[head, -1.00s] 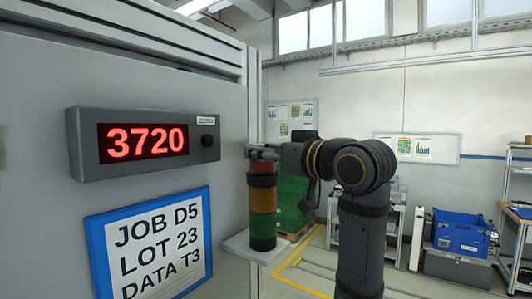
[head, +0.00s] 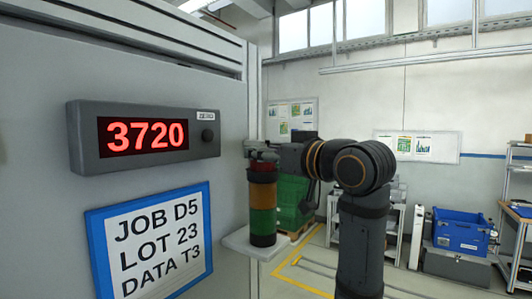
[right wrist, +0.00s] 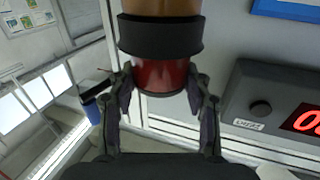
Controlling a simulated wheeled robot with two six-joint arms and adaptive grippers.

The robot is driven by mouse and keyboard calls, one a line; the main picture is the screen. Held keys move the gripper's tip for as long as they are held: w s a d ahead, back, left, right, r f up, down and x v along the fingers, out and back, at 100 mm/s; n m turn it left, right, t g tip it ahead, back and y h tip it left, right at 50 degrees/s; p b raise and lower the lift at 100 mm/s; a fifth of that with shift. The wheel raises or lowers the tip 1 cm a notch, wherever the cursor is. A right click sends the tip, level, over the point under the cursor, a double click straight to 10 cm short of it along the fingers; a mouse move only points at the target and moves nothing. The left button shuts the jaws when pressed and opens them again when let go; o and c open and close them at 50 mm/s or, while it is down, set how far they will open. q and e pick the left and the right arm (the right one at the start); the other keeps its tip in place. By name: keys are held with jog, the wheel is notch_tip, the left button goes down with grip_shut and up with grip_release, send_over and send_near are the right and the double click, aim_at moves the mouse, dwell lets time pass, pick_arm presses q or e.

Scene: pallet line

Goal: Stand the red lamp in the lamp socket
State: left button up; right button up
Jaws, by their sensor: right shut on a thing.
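The red lamp (right wrist: 162,76) is held in my right gripper (right wrist: 163,84), whose fingers are shut on its two sides in the right wrist view. In the head view my right gripper (head: 262,157) is at the top of the lamp stack, and a strip of the red lamp (head: 262,167) shows below it. The lamp looks upright. Right under it is the dark ring (head: 262,177) of the lamp socket, above the amber section (head: 262,195) and green section (head: 263,226). Lamp and ring (right wrist: 160,36) look in line and touching; full seating cannot be told. My left gripper is out of view.
The stack stands on a grey shelf (head: 240,242) beside the cabinet wall. A display reading 3720 (head: 145,136) and a blue-framed job sign (head: 150,238) are on the wall, close left. A blue crate (head: 460,233) stands far right.

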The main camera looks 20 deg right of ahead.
jog(key=o, duration=1.3)
jog(key=shift+c, duration=0.2)
jog(key=o, duration=0.5)
jog(key=shift+w+a, duration=0.1)
jog(key=shift+w, duration=0.1)
jog(key=shift+s, duration=0.2)
jog(key=shift+v, duration=0.8)
jog(key=b+v, duration=0.3)
jog(key=v, duration=0.3)
jog(key=shift+s+d, duration=0.2)
